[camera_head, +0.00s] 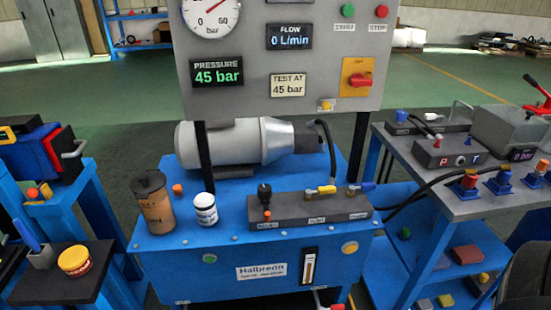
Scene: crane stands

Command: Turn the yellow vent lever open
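The yellow vent lever (327,189) sits on top of a dark valve block (290,211) on the blue pump unit (262,240). It is small and lies roughly level, pointing left-right in the picture. Small labels run along the front of the block, too small to read surely. A black knob (264,191) stands at the block's left end, with a small orange part below it. A blue handle (367,186) is at its right end. Nothing covers the yellow lever. Neither of my grippers is in view.
A grey motor (235,142) and a gauge panel (283,100) reading 45 bar are behind. Black hoses (415,194) run right to a side table (440,206).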

